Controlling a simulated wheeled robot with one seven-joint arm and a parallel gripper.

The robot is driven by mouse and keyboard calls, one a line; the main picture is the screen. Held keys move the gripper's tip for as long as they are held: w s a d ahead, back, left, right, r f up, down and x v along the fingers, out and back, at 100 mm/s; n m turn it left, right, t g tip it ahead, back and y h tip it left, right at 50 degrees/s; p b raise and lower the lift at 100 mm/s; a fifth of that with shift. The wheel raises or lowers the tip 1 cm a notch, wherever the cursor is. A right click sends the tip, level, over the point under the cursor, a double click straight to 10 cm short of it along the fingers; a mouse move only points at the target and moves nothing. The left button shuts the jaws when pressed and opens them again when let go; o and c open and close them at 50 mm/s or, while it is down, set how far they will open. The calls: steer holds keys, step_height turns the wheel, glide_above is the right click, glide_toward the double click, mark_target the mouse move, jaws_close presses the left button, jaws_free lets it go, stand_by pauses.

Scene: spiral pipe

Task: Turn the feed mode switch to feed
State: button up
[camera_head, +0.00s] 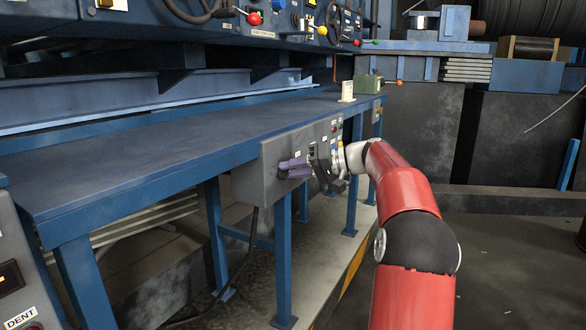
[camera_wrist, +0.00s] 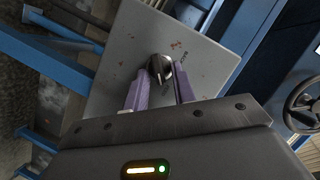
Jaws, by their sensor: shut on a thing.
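The feed mode switch (camera_wrist: 159,66) is a dark rotary knob on a grey control box (camera_wrist: 125,50), seen in the wrist view. The grey box also shows in the head view (camera_head: 247,182), fixed to the front edge of the blue bench. My gripper (camera_wrist: 160,84) has two purple fingers, one on each side of the knob, and is shut on it. In the head view my gripper (camera_head: 285,168) reaches the left part of the box face. The fingers hide the knob there.
The long blue bench top (camera_head: 150,150) stands above the box, with blue legs (camera_head: 283,250) below. Other small buttons (camera_head: 334,127) sit on the right part of the box. The floor at right is open.

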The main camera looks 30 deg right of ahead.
steer(key=o, duration=0.6)
steer(key=shift+o, duration=0.2)
steer(key=shift+d, duration=0.1)
steer(key=v, duration=0.7)
steer(key=shift+s+d, duration=0.25)
